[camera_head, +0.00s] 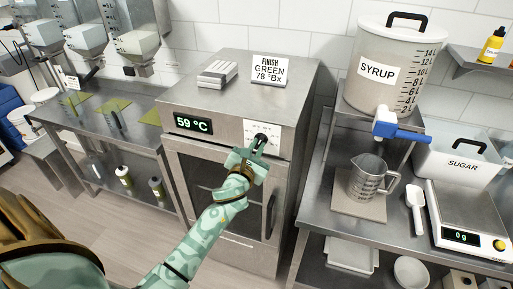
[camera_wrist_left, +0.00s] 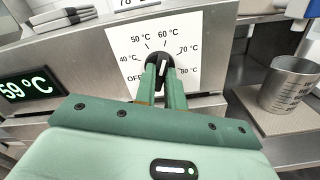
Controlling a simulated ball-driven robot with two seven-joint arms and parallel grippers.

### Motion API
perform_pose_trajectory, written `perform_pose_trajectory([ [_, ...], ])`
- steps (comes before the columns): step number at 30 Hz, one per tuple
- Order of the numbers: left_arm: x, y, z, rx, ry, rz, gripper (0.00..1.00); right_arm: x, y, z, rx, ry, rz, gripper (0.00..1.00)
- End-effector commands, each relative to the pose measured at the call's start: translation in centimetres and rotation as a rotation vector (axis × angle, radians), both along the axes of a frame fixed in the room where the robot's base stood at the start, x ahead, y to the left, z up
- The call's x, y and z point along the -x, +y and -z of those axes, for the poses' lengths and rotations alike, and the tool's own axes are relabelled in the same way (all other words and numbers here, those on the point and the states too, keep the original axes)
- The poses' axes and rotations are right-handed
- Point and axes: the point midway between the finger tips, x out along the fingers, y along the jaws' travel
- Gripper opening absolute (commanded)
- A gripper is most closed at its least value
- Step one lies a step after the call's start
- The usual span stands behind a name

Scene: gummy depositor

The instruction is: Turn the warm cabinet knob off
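The warm cabinet (camera_head: 224,215) is a steel box with a door and a green display (camera_head: 192,123) reading 59 °C. Its black knob (camera_head: 262,138) sits on a white dial plate at the front's upper right. In the left wrist view the knob (camera_wrist_left: 155,64) has its white mark pointing up, near 60 °C; OFF is at the lower left of the dial. My left gripper (camera_head: 256,148) is at the knob; in the wrist view its two green fingers (camera_wrist_left: 163,78) lie close on either side of the knob's grip, partly covering it. My right gripper is out of view.
A vertical door handle (camera_head: 270,214) is below the gripper. On the right table stand a steel jug (camera_head: 368,180), a syrup pot (camera_head: 388,68) with a blue-handled tap, a scoop (camera_head: 415,207) and a scale (camera_head: 466,218). A GREEN 78 °Bx sign (camera_head: 269,73) stands on the cabinet.

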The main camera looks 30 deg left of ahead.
Motion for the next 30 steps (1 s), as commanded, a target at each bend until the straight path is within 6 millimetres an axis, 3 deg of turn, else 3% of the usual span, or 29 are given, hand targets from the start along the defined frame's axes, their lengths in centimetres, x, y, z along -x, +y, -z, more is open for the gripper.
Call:
perform_pose_trajectory([
  [14, 0.03, -0.01, 0.01, 0.07, -0.016, 0.001, 0.0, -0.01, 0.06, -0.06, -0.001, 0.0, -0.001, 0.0],
  [30, 0.06, 0.09, 0.0, 0.51, -0.123, 0.0, 0.0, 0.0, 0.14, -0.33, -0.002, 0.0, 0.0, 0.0],
])
